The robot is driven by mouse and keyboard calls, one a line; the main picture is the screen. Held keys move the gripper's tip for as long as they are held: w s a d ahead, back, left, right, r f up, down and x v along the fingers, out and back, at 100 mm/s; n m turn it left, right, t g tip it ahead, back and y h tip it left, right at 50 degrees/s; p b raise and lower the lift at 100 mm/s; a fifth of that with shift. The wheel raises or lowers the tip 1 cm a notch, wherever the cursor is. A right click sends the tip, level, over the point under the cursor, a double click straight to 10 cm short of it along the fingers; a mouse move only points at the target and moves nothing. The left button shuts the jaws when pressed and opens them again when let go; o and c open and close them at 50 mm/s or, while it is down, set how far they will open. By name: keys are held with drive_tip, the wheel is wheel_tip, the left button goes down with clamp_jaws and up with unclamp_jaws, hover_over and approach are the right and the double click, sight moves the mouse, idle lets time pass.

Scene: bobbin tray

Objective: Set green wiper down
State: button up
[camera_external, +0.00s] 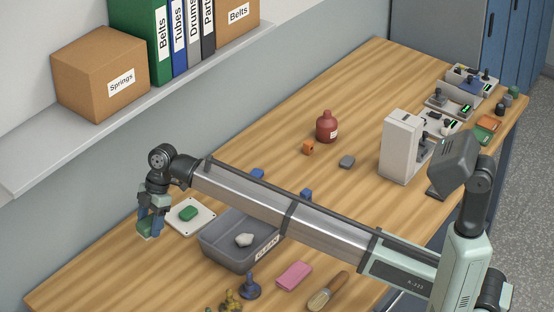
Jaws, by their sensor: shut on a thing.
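My gripper (152,219) is at the left of the table, pointing down with its blue fingers shut on a green wiper (148,230). The wiper looks like a small green block with a paler lower edge. The fingers hide part of it. I cannot tell whether it touches the table. Just right of the gripper, a white square plate (205,221) lies on the table with another small green piece (188,210) on it.
A grey bin (211,254) labelled CLEAN holds a whitish lump (244,240). My arm passes over the bin's back edge. A blue stamp-like piece (250,288), a pink block (294,276) and a brush (327,291) lie in front. The front left wood is bare.

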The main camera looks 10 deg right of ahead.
sight(149, 228)
drive_tip(key=s+a+f+n, duration=0.1)
drive_tip(key=s+a, duration=0.2)
drive_tip(key=s, duration=0.3)
drive_tip(key=shift+s+a+f, duration=0.1)
drive_tip(key=shift+f, duration=2.35)
drive_tip(key=shift+s+a+f, duration=0.1)
drive_tip(key=shift+f, duration=2.35)
drive_tip(key=shift+f, duration=0.1)
drive_tip(key=o, duration=1.1)
drive_tip(key=v, duration=1.2)
drive_tip(key=shift+w+a, duration=0.1)
drive_tip(key=shift+w, duration=0.1)
